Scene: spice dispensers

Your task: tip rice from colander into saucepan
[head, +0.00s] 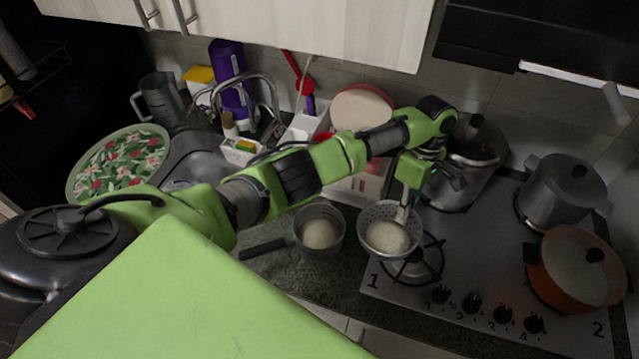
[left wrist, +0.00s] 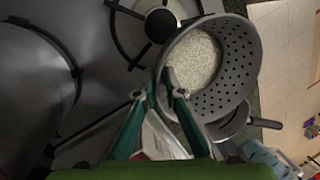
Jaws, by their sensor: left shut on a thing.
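The grey perforated colander (head: 374,215) holds white rice (head: 388,238) and hangs near the stove's left edge, just right of the saucepan in the head view. My left gripper (head: 404,208) is shut on its rim. In the left wrist view the fingers (left wrist: 160,93) pinch the near rim of the colander (left wrist: 232,75), with rice (left wrist: 192,62) gathered to one side. The saucepan (head: 303,218) stands on the dark counter with its handle to the left and a pale content (head: 320,234) inside. The wrist view shows part of the saucepan (left wrist: 239,122) behind the colander. My right gripper is out of view.
The sink (head: 195,155) and a dish rack (head: 352,185) are behind. A floral plate (head: 120,160) stands left.

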